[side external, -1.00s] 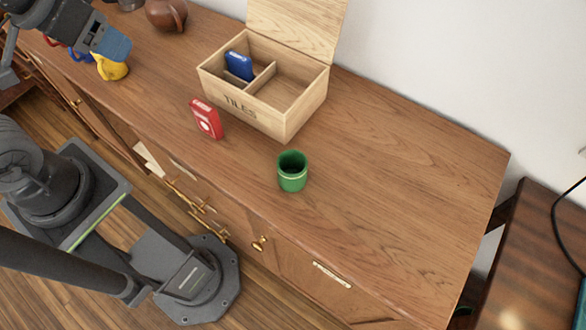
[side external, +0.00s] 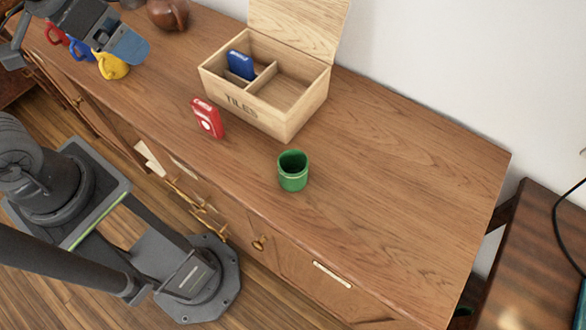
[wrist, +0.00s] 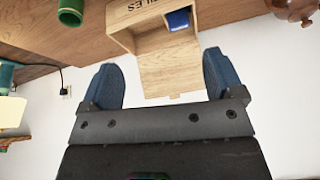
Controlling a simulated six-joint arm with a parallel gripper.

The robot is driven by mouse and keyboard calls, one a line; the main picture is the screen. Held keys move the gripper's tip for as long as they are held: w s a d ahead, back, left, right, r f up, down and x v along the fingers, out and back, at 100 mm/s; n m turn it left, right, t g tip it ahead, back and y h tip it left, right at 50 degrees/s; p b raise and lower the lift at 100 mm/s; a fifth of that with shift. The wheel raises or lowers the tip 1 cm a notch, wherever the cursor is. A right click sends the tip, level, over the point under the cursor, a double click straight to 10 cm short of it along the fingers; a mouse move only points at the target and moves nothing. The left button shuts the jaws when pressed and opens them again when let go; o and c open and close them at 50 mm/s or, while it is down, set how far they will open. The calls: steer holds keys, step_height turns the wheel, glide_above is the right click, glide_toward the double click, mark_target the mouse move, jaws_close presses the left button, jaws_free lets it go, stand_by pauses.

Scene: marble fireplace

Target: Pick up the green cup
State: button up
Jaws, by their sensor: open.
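The green cup (side external: 292,172) stands upright on the wooden sideboard, in front of the tile box, in the side view. It also shows at the top left of the wrist view (wrist: 70,12), partly cut off by the frame edge. My gripper (side external: 130,48) is at the upper left of the side view, above the sideboard and far from the cup. In the wrist view its two blue fingers (wrist: 165,82) are spread wide with nothing between them that they hold.
An open wooden box (side external: 287,125) with a blue box (side external: 240,65) inside stands behind the cup. A red box (side external: 207,118) stands to the cup's left. Yellow (side external: 112,66) and red (side external: 57,34) mugs and a brown pot (side external: 168,13) are farther left. The right side of the sideboard is clear.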

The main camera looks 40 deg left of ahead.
steer(key=w+d+f+m+g, duration=0.3)
steer(key=w+d+m, duration=0.4)
steer(key=d+m, duration=0.3)
steer(key=m+g, duration=0.2)
steer(key=m, duration=0.9)
glide_above(293, 167)
steer(key=s+d, duration=0.1)
steer(key=s, duration=0.1)
step_height(293, 167, down, 9)
step_height(293, 167, down, 8)
steer(key=shift+r, duration=0.1)
steer(key=shift+n, duration=0.3)
steer(key=shift+d+f, duration=0.2)
steer(key=shift+f, duration=2.6)
steer(key=c, duration=1)
